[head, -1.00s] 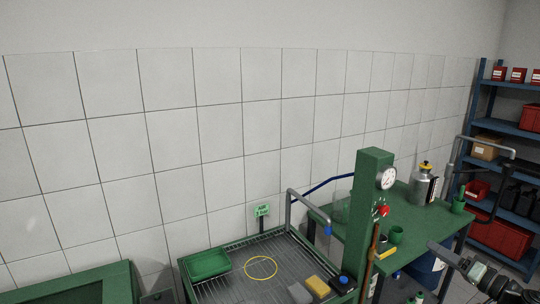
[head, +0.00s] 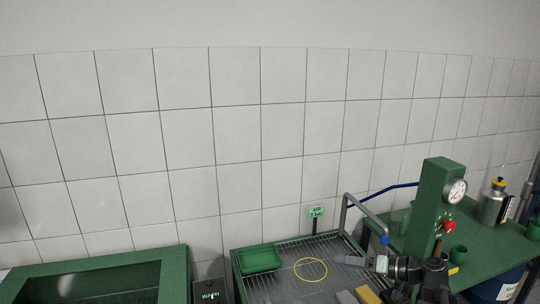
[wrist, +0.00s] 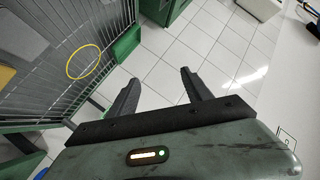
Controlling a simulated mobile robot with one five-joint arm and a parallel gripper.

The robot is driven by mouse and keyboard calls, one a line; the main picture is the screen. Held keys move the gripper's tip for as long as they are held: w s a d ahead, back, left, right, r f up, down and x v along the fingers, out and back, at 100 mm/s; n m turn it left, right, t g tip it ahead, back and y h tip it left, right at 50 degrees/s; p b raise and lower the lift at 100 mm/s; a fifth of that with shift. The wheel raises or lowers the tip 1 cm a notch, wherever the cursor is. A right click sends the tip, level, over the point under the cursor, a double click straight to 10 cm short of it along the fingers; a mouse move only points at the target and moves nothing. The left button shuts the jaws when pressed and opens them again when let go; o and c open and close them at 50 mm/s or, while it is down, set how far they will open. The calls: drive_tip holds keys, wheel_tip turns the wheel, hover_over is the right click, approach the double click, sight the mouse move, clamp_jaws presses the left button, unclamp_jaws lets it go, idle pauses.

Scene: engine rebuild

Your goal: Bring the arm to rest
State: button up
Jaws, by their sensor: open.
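My gripper (wrist: 160,84) is open in the wrist view. Its two dark fingers stand apart with nothing between them, and white tiled floor shows beyond them. In the head view my arm comes in at the lower right, and my gripper (head: 352,256) points left in front of the slatted tray's right part. The fingertips are small and hard to make out there.
The slatted tray (head: 262,287) holds a green bin (head: 260,258), a yellow ring (head: 311,269) and blocks. A green press column (head: 434,205) with a gauge stands on the green bench (head: 503,255). A green-framed unit (head: 95,264) stands left. Floor (wrist: 225,45) is clear.

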drive_tip(key=s+a+f+n+g+h, duration=0.1)
drive_tip(key=s+a+f+g+h, duration=0.2)
drive_tip(key=a+f, duration=0.5)
drive_tip(key=s+a+f+n+g+h, duration=0.2)
drive_tip(key=a+f+g, duration=0.2)
drive_tip(key=a, duration=0.8)
drive_tip(key=s+d+f+m+h, duration=0.2)
drive_tip(key=d+h, duration=0.1)
drive_tip(key=d, duration=0.2)
drive_tip(key=s+d+f+m+g+h, duration=0.1)
drive_tip(key=s+d+f+m+h, duration=0.1)
drive_tip(key=d+f+h, duration=0.1)
drive_tip(key=shift+d+m+g+h, duration=0.3)
drive_tip(key=shift+d+m+h, duration=0.15)
drive_tip(key=shift+d, duration=0.5)
